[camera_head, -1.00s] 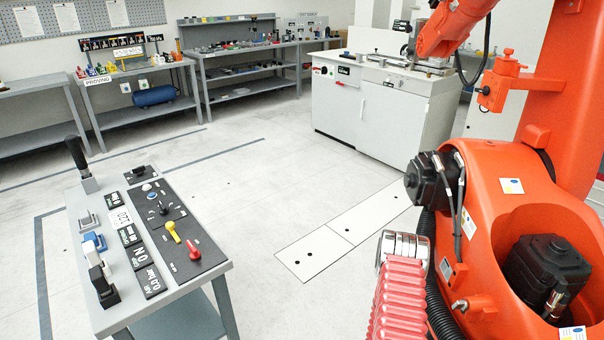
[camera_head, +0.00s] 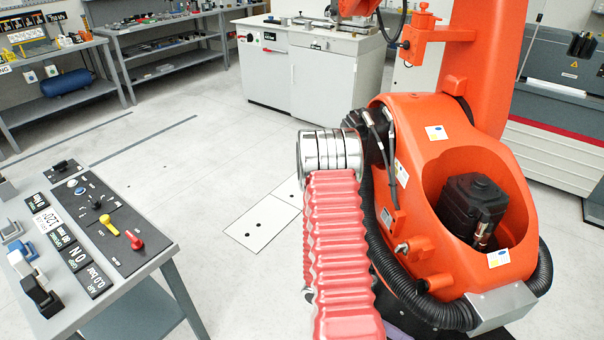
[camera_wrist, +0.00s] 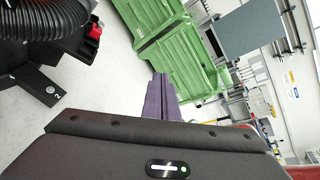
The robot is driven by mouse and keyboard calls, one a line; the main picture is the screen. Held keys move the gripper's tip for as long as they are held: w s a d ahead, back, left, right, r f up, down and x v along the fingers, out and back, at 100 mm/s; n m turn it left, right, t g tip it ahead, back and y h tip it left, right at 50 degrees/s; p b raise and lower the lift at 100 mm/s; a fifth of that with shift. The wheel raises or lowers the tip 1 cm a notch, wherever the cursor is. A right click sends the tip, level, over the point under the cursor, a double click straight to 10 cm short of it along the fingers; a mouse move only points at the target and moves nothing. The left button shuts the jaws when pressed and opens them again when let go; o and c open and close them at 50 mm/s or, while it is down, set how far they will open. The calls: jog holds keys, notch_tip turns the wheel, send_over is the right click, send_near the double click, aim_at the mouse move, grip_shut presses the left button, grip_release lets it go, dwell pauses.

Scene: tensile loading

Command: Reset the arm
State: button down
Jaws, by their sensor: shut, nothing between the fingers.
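My gripper (camera_wrist: 161,96) shows in the wrist view with its two purple fingers together and nothing between them. The dark gripper body fills the bottom of that view. The fingers point toward a green ribbed container (camera_wrist: 170,35) beyond them; whether they touch it I cannot tell, but no contact shows. In the head view a red ribbed sleeve with silver rings, which looks like part of my arm, rises from the bottom middle. My gripper cannot be made out in the head view.
A large orange robot (camera_head: 455,190) with a black hose (camera_head: 545,262) stands close on the right. A control table (camera_head: 150,256) is at the left front. A white cabinet (camera_head: 318,75) and a grey workbench (camera_head: 165,52) stand behind. The floor between (camera_head: 190,170) is clear.

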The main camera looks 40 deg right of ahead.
jog(key=w+a+r+m+t+y, duration=0.4)
jog(key=w+a+r+m+t, duration=0.7)
jog(key=w+a+r+m, duration=0.55)
jog(key=w+a+r+n+t+y, duration=0.1)
jog(key=w+a+r+t, duration=0.1)
jog(key=a+r, duration=0.5)
jog(key=w+a+r+n+t, duration=0.1)
jog(key=w+a+r+t, duration=0.2)
jog(key=r, duration=0.7)
jog(key=a+t, duration=0.2)
jog(key=a, duration=0.1)
jog(key=shift+a+r+t+y, duration=0.2)
jog(key=shift+a+t+y, duration=0.1)
jog(key=shift+a+y, duration=0.1)
jog(key=shift+d+n, duration=0.15)
jog(key=shift+n, duration=0.1)
